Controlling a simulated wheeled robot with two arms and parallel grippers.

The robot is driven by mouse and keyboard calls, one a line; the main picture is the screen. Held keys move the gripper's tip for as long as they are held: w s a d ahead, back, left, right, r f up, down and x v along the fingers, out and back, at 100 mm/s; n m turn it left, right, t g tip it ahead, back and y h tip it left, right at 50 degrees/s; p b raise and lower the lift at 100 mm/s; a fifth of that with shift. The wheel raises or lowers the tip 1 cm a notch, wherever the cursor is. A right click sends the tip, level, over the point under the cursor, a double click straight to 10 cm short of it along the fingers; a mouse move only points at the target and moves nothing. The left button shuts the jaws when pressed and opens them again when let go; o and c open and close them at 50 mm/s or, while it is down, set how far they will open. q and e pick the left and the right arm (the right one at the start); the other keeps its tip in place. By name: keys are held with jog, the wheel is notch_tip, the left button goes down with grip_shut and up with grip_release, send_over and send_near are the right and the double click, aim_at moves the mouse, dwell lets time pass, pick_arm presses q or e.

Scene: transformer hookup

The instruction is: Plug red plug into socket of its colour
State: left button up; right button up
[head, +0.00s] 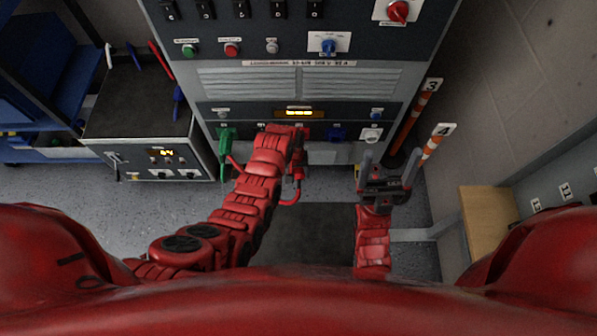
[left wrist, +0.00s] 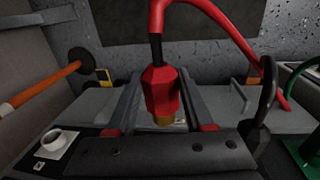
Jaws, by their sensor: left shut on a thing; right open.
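The red plug (left wrist: 162,92) with a brass tip is between the two fingers of my left gripper (left wrist: 160,100) in the left wrist view; a red cable rises from it. In the head view my left arm reaches the lower front of the cabinet, and its hand covers part of the socket row. The red cable (head: 297,188) hangs beside it. I cannot make out the red socket for sure, nor whether the plug's tip touches anything. My right gripper (head: 388,172) is open and empty, to the right in front of the cabinet.
A blue socket (head: 337,133) and a white socket (head: 371,134) are on the cabinet panel. A green plug (head: 225,138) is at the left. Striped poles marked 3 (head: 424,102) and 4 (head: 435,143) stand to the right. A grey unit (head: 155,158) stands left.

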pick_arm(q)
jog(key=shift+r, duration=0.1)
jog(key=shift+w+f+b, duration=0.2)
jog(key=shift+w+b, duration=0.35)
jog(key=shift+w, duration=0.05)
jog(key=w+b, duration=0.3)
jog(key=w, duration=0.1)
jog(key=shift+w+r+b, duration=0.1)
jog(key=shift+w+b, duration=0.25)
jog(key=shift+b, duration=0.05)
jog(key=shift+r, duration=0.1)
jog(key=shift+w+b, duration=0.5)
dwell(0.3)
jog(key=shift+w+b, duration=0.5)
jog(key=shift+b, duration=0.05)
jog(key=shift+w+b, duration=0.7)
jog(key=shift+b, duration=0.3)
